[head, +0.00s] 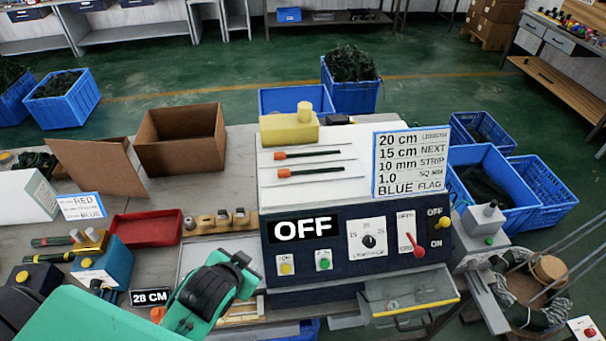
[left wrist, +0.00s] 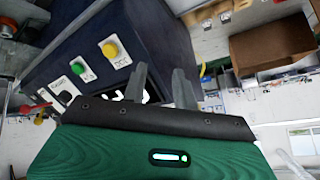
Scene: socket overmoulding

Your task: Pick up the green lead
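Two thin, dark green, rod-like pieces lie at the far left of the bench in the head view. The upper one (head: 50,241) has a reddish end, and the lower one (head: 50,258) has a yellowish end; I cannot tell for sure which is the green lead. My left gripper (head: 243,267) is in front of the machine panel, well to the right of both pieces. In the left wrist view its two grey fingers (left wrist: 160,85) stand apart with nothing between them. My right gripper is not in view.
The machine (head: 357,228) reads OFF and carries two orange-ended dark leads on top. A red tray (head: 146,229), an open cardboard box (head: 181,140) and a blue block (head: 103,266) stand on the bench. A "28 CM" sign (head: 151,297) stands left of my gripper.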

